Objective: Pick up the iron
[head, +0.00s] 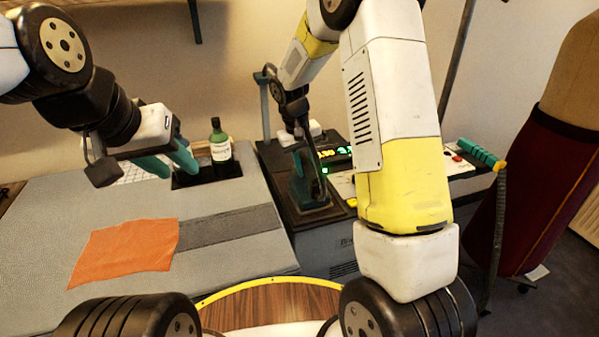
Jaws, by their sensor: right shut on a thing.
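The iron (318,193) is a dark, partly teal shape at the front of the black-topped station (275,155), right of the ironing table. My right gripper (303,172) reaches down from above and is shut on the iron's upper part. Gripper and iron overlap in similar dark teal, so the exact grip and any gap under the iron are hard to tell. My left gripper (137,170) is over the back left of the table, with its teal fingers apart and nothing seen between them.
An orange cloth (125,252) lies on the grey table (235,262) beside a dark grey strip (228,228). A green bottle (220,140) stands in a black tray (228,170). A teal-handled wand (480,153) with a hose is at right, near a dark red dress form (535,185).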

